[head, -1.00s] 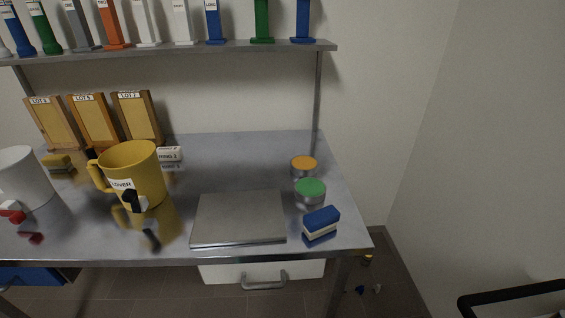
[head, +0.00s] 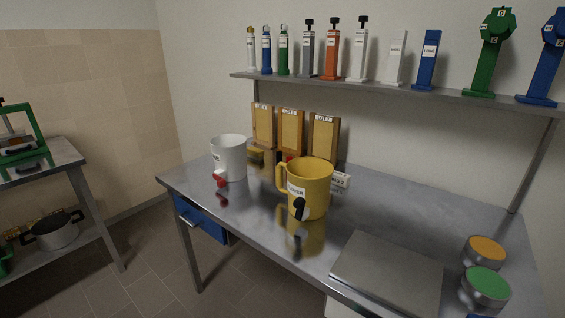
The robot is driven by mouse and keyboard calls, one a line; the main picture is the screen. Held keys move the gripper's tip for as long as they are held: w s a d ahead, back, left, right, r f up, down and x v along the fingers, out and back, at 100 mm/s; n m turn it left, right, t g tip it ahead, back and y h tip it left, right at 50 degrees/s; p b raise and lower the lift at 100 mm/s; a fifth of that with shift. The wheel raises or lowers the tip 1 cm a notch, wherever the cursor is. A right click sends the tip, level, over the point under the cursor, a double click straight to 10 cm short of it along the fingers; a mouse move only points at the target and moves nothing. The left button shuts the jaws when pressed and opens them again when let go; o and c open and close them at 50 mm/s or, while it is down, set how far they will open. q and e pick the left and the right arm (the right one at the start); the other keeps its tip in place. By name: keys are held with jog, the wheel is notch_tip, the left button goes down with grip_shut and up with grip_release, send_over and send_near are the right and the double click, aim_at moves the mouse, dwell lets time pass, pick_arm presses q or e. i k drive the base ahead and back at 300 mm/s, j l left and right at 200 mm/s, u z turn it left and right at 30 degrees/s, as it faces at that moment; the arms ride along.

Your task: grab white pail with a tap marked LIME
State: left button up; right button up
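A white pail (head: 232,157) with a red tap (head: 220,180) stands upright on the left part of the metal table (head: 399,216). A label sits by its tap, but it is too small to read. A yellow pail (head: 312,187) with a side handle, a black tap and a label that I cannot read clearly stands to its right and nearer. Neither of my grippers shows in the head view.
Wooden framed boards (head: 291,130) stand behind the pails. A flat grey plate (head: 388,272) and tins with orange (head: 486,249) and green (head: 486,284) lids lie at right. A shelf (head: 385,89) runs above. Open floor (head: 150,275) lies at left, before a side stand (head: 62,154).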

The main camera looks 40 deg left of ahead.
aim_at(228, 153)
jog(key=u, duration=1.75)
